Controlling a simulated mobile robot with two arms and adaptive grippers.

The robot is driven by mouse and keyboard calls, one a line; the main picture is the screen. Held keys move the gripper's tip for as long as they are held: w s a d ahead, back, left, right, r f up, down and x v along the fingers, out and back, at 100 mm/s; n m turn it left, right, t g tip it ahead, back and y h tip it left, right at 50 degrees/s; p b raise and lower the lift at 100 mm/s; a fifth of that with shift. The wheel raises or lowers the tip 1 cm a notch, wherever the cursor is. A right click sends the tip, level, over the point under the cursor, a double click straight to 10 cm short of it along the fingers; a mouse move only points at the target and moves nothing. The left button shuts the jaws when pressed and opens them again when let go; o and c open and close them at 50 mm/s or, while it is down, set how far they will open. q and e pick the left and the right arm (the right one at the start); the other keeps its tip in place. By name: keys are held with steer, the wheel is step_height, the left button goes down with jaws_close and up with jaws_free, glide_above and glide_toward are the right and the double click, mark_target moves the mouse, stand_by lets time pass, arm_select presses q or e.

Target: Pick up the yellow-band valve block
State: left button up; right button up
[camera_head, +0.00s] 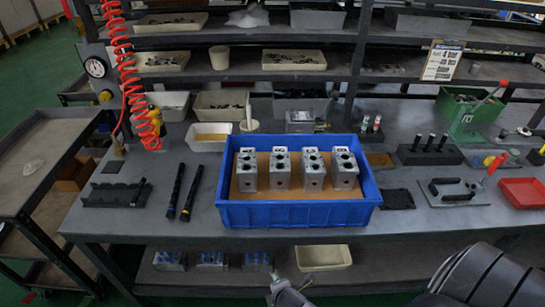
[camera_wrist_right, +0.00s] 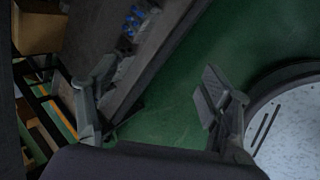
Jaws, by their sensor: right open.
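Several grey metal valve blocks (camera_head: 312,178) stand upright in a row in a blue crate (camera_head: 300,213) on the workbench. Dark round ports show on their tops and fronts. I cannot make out a yellow band on any of them. My right gripper (camera_wrist_right: 155,80) is open in the right wrist view, with nothing between its fingers; green floor shows behind the gap. In the head view, a grey gripper part (camera_head: 286,292) shows at the bottom edge, below and in front of the bench, well apart from the crate. My left gripper is not in view.
More blocks with blue parts (camera_head: 212,260) and a cream tray (camera_head: 323,257) sit on the lower shelf. A red coiled hose (camera_head: 132,75) hangs at left. Shelves of bins rise behind.

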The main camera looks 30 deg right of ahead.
steer(key=w+d+r+n+t+h+p, duration=0.1)
steer(key=w+d+r+n, duration=0.1)
steer(key=r, duration=0.9)
steer(key=w+d+r+n+t+h+p, duration=0.1)
steer(key=w+d+r+n+t+p, duration=0.15)
steer(key=r, duration=0.85)
steer(key=n+t+h, duration=0.2)
steer(key=n+h, duration=0.1)
steer(key=n, duration=0.6)
glide_toward(279, 173)
steer(key=p+x, duration=0.1)
steer(key=x, duration=0.9)
steer(key=shift+w+d+f, duration=0.15)
steer(key=shift+w, duration=0.05)
steer(key=shift+w+d+f, duration=0.1)
steer(key=shift+w+d, duration=0.2)
steer(key=shift+w, duration=0.05)
steer(key=shift+p+x, duration=0.5)
steer(key=shift+x, duration=1.75)
steer(key=shift+c, duration=0.4)
